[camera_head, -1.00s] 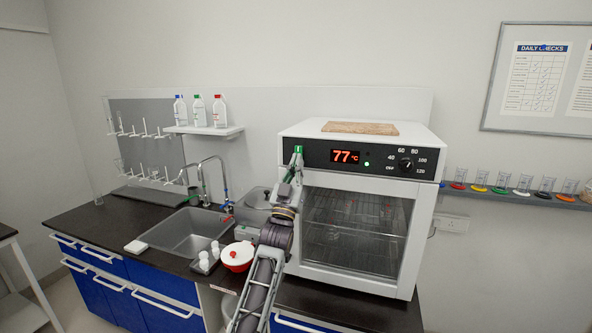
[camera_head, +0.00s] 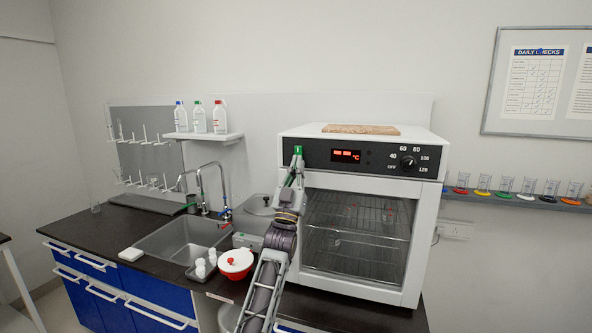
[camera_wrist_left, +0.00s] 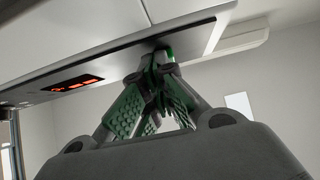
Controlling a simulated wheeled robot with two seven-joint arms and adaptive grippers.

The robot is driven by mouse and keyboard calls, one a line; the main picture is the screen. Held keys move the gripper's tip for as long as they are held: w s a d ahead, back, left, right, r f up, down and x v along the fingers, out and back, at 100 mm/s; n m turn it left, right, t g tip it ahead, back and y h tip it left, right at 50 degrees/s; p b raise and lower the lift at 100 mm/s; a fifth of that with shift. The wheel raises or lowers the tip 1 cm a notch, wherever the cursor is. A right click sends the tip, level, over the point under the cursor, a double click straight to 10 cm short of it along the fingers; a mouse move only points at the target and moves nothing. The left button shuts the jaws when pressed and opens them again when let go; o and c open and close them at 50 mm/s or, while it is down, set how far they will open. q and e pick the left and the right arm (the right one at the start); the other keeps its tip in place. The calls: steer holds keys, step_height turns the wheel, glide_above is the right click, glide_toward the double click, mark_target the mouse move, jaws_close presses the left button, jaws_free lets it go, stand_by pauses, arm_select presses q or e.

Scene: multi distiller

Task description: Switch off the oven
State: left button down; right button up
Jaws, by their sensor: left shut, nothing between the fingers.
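The white oven (camera_head: 424,230) stands on the counter with its glass door closed. Its dark front panel (camera_head: 375,159) carries a display (camera_head: 345,156) showing red dashes and °C, and a black dial (camera_head: 408,162) with temperature marks. No green light is lit beside the display. A small green part, apparently a switch (camera_head: 298,150), is at the panel's left end. My left gripper (camera_head: 296,160) is shut and empty, its tips at or just below that green part.
Left of the oven are a sink (camera_head: 185,240) with a tap, a red-and-white pot (camera_head: 236,262) and a metal-lidded vessel (camera_head: 258,205). A brown board (camera_head: 360,129) lies on the oven. A shelf of glassware (camera_head: 520,200) is at right.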

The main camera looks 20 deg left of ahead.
steer(key=shift+w+f, duration=0.1)
steer(key=shift+w, duration=0.2)
steer(key=shift+s+d, duration=0.15)
steer(key=shift+d, duration=0.05)
steer(key=shift+s, duration=0.5)
